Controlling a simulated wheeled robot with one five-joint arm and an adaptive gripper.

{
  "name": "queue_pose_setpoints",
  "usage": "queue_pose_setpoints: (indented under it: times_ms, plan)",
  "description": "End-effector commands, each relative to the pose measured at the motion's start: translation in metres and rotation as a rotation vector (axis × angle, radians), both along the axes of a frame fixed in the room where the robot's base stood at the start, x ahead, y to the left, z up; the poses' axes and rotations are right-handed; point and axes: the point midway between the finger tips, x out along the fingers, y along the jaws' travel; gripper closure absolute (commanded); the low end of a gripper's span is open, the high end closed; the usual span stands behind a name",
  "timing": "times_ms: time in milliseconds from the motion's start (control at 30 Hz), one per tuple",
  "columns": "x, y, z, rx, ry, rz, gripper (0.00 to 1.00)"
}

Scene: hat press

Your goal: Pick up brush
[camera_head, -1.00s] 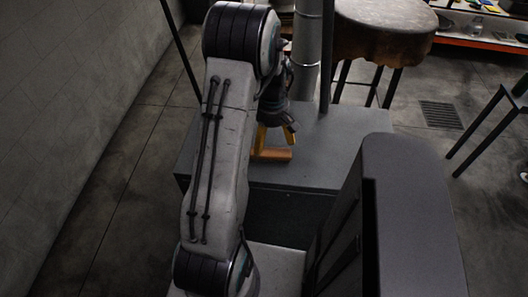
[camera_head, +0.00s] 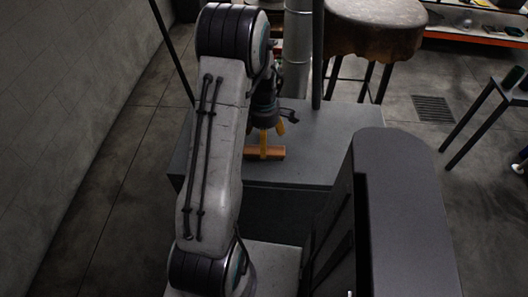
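A light brown wooden block-like piece (camera_head: 272,153), which looks like the brush, lies on the grey box top (camera_head: 318,160) in the middle of the view. My gripper (camera_head: 272,136) hangs pointing down right at it, with two yellow-orange fingers. The fingers are spread apart, one in front of the wooden piece's left part and one to the right above it. I cannot tell whether they touch it. My arm hides the left end of the piece and part of the box.
A round-topped stool (camera_head: 375,28) stands behind the box. A grey pole (camera_head: 297,55) rises at the box's back. A dark table (camera_head: 510,92) is at the right, and a wall (camera_head: 60,90) at the left. A floor drain (camera_head: 433,108) lies on open floor.

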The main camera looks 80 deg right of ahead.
Motion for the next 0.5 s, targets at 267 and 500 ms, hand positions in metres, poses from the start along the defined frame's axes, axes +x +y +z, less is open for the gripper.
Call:
queue_pose_setpoints:
  times_ms: [267, 500]
  plan:
    - [-0.001, 0.002, -0.027, 0.004, -0.001, -0.002, 0.14]
    - [-0.001, 0.002, -0.051, 0.002, 0.000, -0.003, 0.14]
